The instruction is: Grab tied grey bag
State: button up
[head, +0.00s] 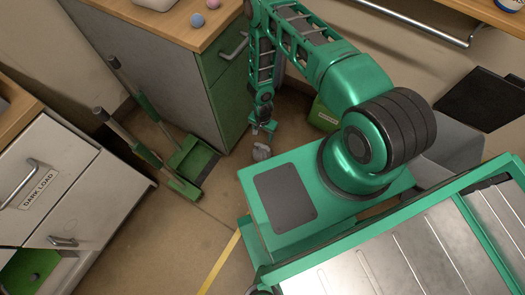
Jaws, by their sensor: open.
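A small grey bag (262,152) lies on the brown floor, just off the corner of my green base. Its knot is too small to make out. My gripper (263,131) points down from my green arm and is open. It is just above the bag in the picture. I cannot tell whether the fingers touch the bag.
Green long-handled dustpans (193,158) stand left of the bag, by the green-fronted cabinet (226,80). A green bin (322,116) and a grey bin (452,148) are to the right. White drawers (50,180) stand at left. Floor between is clear.

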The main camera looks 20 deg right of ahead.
aim_at(262, 146)
jog(key=f, duration=0.6)
jog(key=shift+s+f, duration=0.4)
jog(key=shift+a+f, duration=0.2)
jog(key=shift+f, duration=2.45)
grip_shut()
